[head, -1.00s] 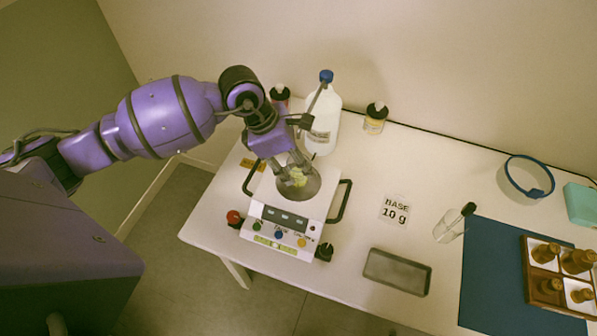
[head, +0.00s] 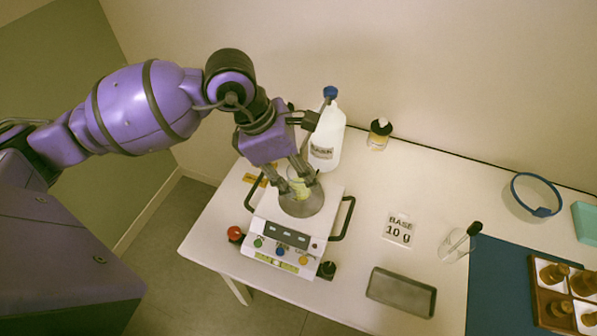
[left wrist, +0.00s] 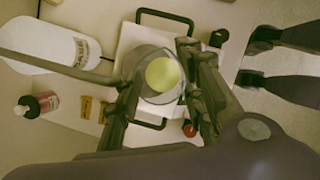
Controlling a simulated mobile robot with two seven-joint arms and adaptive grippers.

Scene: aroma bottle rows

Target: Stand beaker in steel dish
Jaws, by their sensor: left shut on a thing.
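My left gripper (head: 298,182) is shut on a clear beaker (head: 300,190) with pale yellow-green contents. It holds the beaker upright or nearly so over the round pan (head: 307,207) of the white balance. I cannot tell for sure whether the beaker's base touches the pan. The left wrist view looks down into the beaker (left wrist: 162,76) between the two fingers. The steel dish (head: 401,292), a shallow grey rectangular tray, lies empty near the table's front edge, right of the balance. My right gripper is not in view.
A large white bottle (head: 327,140) stands behind the balance (head: 283,248). A blue mat (head: 495,290) and rack lie farther right.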

